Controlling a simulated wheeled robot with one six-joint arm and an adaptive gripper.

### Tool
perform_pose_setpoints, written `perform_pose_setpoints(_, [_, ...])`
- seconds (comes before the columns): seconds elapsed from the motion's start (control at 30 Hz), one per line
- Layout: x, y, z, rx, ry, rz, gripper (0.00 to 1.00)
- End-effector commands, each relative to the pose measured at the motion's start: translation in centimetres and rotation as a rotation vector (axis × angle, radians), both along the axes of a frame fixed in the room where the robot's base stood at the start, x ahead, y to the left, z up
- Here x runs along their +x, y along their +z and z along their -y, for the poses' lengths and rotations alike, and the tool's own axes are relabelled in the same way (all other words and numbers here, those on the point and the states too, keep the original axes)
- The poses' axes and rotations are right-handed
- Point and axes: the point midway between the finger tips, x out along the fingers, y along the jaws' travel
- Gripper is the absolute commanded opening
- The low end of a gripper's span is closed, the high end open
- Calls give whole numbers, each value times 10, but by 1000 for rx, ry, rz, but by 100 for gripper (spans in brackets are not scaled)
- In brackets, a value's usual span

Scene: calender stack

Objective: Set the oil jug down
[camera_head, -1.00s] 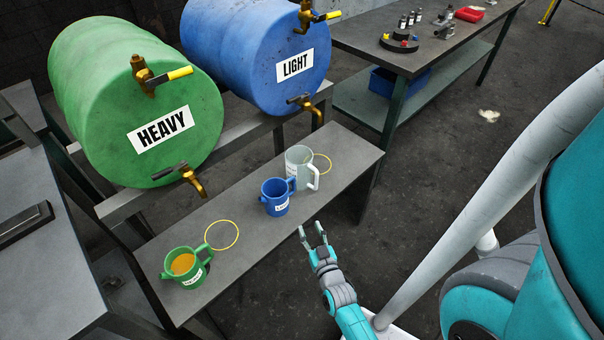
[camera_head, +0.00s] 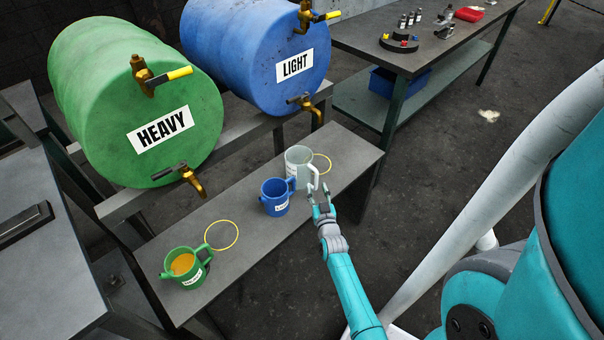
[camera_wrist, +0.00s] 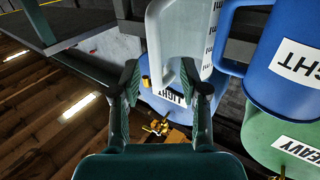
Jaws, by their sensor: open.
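A pale grey jug (camera_head: 297,160) stands upright on the bench, its handle toward my gripper. It fills the top of the wrist view (camera_wrist: 176,38). My gripper (camera_head: 319,192) is open at that handle; in the wrist view its fingers (camera_wrist: 163,90) spread below the jug's body. I cannot tell whether they touch the handle. A blue jug (camera_head: 275,199) stands just left of the grey one and shows at the upper right of the wrist view (camera_wrist: 284,55). A green jug (camera_head: 190,276) holding amber oil stands at the bench's near left end.
The bench (camera_head: 245,255) has one yellow ring (camera_head: 206,236) between the green and blue jugs and another (camera_head: 331,163) beside the grey jug. A green HEAVY drum (camera_head: 110,95) and blue LIGHT drum (camera_head: 245,55) with brass taps stand behind. A worktable (camera_head: 365,40) stands at back right.

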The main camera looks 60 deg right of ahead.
Motion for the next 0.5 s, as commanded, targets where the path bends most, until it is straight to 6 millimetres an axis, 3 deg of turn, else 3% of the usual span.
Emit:
perform_pose_setpoints(0.23, [18, -2, 28, -1, -1, 1, 44])
perform_pose_setpoints(0.5, [29, -3, 40, -1, 0, 1, 44])
